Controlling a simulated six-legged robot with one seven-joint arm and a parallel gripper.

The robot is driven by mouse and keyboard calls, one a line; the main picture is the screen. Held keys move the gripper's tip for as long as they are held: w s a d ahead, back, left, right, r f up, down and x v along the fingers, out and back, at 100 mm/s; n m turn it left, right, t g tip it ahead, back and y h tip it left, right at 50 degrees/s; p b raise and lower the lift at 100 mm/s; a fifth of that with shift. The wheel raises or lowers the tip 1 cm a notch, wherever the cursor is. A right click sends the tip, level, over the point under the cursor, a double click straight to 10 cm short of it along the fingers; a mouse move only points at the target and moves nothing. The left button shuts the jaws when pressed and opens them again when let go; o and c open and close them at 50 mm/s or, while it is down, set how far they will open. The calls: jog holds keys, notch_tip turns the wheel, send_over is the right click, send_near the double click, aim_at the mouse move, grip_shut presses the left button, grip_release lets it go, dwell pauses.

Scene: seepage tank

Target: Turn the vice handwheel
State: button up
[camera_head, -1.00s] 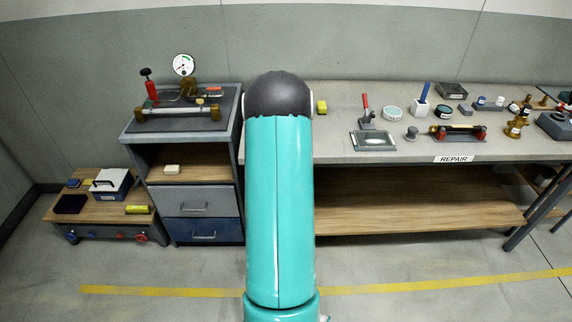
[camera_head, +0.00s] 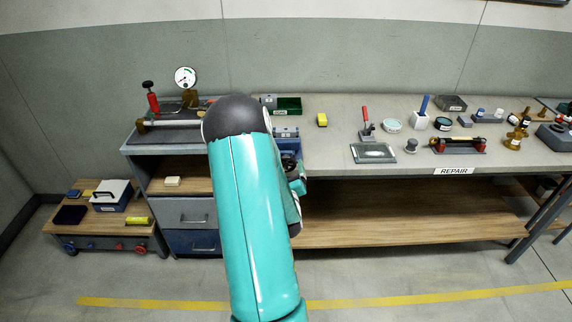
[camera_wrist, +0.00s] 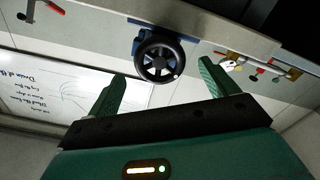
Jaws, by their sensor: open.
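The vice handwheel (camera_wrist: 158,55) is a black spoked wheel with a light knob on its rim, in the upper middle of the wrist view. It sits on the blue vice (camera_wrist: 146,25) at the bench edge. My gripper (camera_wrist: 162,68) is open and empty. Its two green fingers point toward the wheel, one on either side of it in the picture; I see no contact. In the head view the blue vice (camera_head: 286,132) shows just right of my arm, which hides part of it. The gripper's fingers cannot be made out there.
A drawer cabinet (camera_head: 185,212) with a gauge (camera_head: 186,77) stands left. A low trolley (camera_head: 90,230) is farther left. The floor in front is clear.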

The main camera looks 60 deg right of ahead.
aim_at(287, 165)
jog(key=shift+x, duration=2.3)
jog(key=c, duration=1)
jog(key=shift+m, duration=0.3)
jog(key=m, duration=0.6)
jog(key=shift+s, duration=0.1)
jog(key=m, duration=0.4)
jog(key=shift+m, duration=1.7)
jog(key=shift+f, duration=0.1)
